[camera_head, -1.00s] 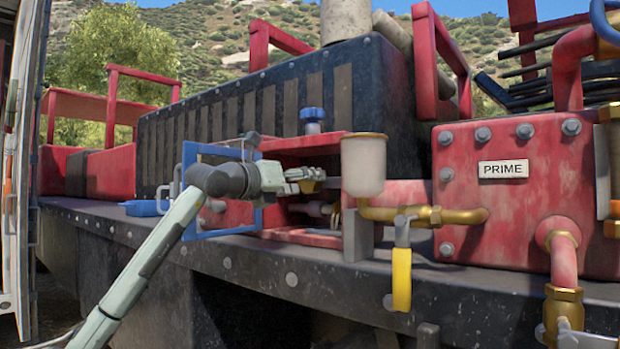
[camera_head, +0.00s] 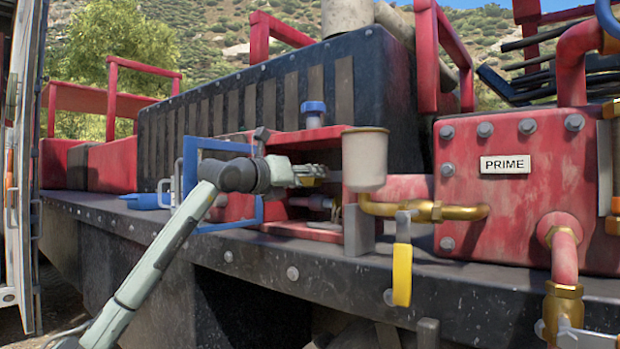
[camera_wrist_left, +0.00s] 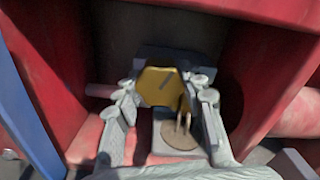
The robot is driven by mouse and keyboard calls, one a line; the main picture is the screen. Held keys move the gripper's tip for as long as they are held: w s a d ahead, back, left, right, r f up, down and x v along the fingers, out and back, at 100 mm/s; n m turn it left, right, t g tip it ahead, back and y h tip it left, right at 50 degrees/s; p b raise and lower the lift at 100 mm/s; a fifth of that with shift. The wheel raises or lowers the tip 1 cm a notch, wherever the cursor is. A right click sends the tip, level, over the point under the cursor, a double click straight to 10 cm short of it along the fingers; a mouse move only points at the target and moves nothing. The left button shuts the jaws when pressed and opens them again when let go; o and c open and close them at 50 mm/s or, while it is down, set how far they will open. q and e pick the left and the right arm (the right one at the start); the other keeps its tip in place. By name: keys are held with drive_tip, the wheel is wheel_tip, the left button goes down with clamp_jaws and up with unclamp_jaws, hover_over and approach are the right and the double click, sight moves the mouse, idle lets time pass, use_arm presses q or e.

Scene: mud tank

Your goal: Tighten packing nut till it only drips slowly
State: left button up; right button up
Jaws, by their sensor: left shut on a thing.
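The packing nut, a brass hexagon with a dark line on its face (camera_wrist_left: 160,86), sits inside the red housing (camera_head: 262,208). In the wrist view my left gripper (camera_wrist_left: 165,84) has one finger on each side of the nut and is shut on it. In the head view the left gripper (camera_head: 311,171) reaches into the housing from the left, and the nut is mostly hidden by its fingers. No water drops can be made out. My right gripper is not in view.
A blue square frame (camera_head: 186,176) stands close around my left wrist. A grey cup (camera_head: 364,160), brass pipe (camera_head: 395,209) and yellow-handled valve (camera_head: 402,274) are just right of the housing. A red box marked PRIME (camera_head: 505,205) is further right.

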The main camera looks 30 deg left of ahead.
use_arm(q)
drive_tip(key=m, duration=0.3)
drive_tip(key=shift+m, duration=2.1)
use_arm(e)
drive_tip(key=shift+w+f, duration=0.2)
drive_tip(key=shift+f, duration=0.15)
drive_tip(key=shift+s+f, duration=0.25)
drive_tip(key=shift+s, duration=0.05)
